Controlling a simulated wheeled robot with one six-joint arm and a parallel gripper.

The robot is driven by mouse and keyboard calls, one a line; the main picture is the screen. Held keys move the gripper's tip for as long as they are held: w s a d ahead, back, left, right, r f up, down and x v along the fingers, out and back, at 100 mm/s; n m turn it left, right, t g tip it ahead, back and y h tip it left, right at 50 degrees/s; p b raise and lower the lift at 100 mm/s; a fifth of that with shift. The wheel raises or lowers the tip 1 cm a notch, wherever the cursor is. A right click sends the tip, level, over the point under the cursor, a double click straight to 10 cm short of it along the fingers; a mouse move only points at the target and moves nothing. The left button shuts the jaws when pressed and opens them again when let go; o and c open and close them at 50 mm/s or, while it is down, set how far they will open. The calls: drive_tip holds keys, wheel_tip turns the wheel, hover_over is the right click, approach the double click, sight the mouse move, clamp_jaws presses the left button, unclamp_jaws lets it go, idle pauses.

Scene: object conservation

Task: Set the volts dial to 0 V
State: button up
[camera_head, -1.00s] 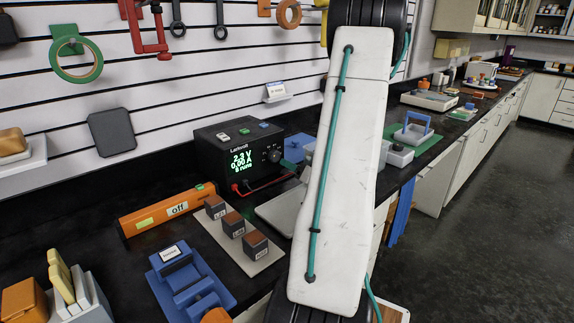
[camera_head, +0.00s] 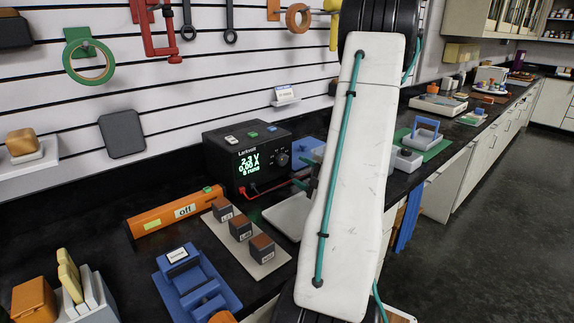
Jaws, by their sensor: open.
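The black power supply (camera_head: 222,163) stands on the dark bench against the slatted wall. Its lit green display (camera_head: 249,162) reads about 2.3 V and 0.00 A, with a line of runs below. A round dark dial (camera_head: 283,159) sits on the front, right of the display; its label is too small to read. My gripper (camera_head: 304,174) shows only in part, its green and dark fingers just right of the dial and apart from it in the picture. It is open with nothing seen between the fingers. My white arm link hides the rest of it.
Red and black leads hang from the supply's front. A grey plate (camera_head: 287,216) lies before it. Dark blocks on a beige board (camera_head: 262,262), an orange tube marked off (camera_head: 172,212) and a blue fixture (camera_head: 190,287) stand to the left. A blue object (camera_head: 308,148) is behind my gripper.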

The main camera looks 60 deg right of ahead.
sight(284, 162)
drive_tip(key=m, duration=0.7)
drive_tip(key=shift+m, duration=0.4)
drive_tip(key=m, duration=0.7)
drive_tip(key=shift+m, duration=0.3)
drive_tip(key=shift+x, duration=4)
drive_tip(key=shift+a, duration=0.1)
drive_tip(key=c, duration=1)
